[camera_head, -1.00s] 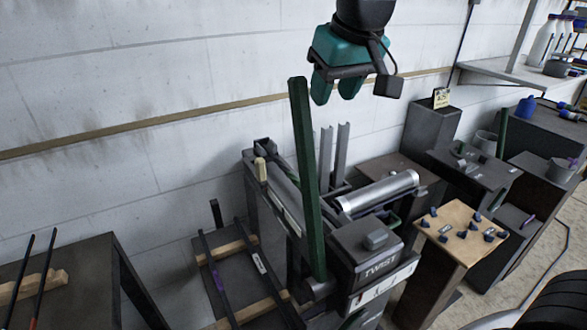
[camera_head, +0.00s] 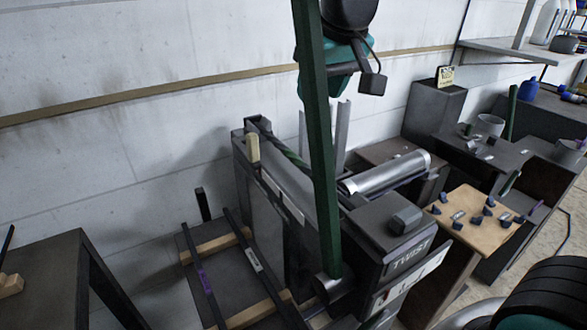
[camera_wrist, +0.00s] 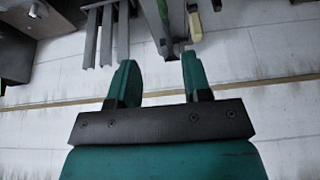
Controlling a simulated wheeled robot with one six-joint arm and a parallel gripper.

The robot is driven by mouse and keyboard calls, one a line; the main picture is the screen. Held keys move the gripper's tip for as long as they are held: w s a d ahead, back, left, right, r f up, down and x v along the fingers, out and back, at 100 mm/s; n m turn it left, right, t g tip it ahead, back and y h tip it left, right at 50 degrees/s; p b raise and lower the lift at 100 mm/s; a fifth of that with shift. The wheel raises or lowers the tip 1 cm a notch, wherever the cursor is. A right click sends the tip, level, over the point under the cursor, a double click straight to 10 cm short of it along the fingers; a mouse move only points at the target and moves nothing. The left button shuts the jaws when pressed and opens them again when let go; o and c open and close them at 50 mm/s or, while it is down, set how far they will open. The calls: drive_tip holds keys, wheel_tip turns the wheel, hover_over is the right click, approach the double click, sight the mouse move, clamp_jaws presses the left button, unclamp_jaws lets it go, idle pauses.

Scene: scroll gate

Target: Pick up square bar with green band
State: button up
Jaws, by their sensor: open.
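A dark bar with a green band (camera_head: 291,156) seems to lie slanted along the top of the twist machine (camera_head: 395,245), behind a tall green post (camera_head: 323,150). The post hides part of it, and I cannot tell its cross-section. My gripper (camera_head: 337,88) hangs above and behind the machine, partly hidden by the green post. In the wrist view its two teal fingers (camera_wrist: 160,62) are apart with nothing held between them. A long grey part (camera_wrist: 155,22) and a pale yellow handle (camera_wrist: 195,27) show beyond the fingertips.
Two dark bars, one with a purple band (camera_head: 203,281) and one with a white band (camera_head: 254,260), lie on wooden rests at left. A wooden board with knobs (camera_head: 470,222) is at right.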

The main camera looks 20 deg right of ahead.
drive_tip(key=p, duration=0.1)
hover_over(295, 157)
drive_tip(key=s, duration=0.3)
drive_tip(key=f, duration=1.1)
drive_tip(key=shift+w+d, duration=0.1)
drive_tip(key=shift+d, duration=0.25)
drive_tip(key=shift+p+x, duration=0.85)
drive_tip(key=shift+x, duration=1.8)
drive_tip(key=shift+a+r, duration=0.1)
drive_tip(key=shift+r, duration=0.05)
clamp_jaws()
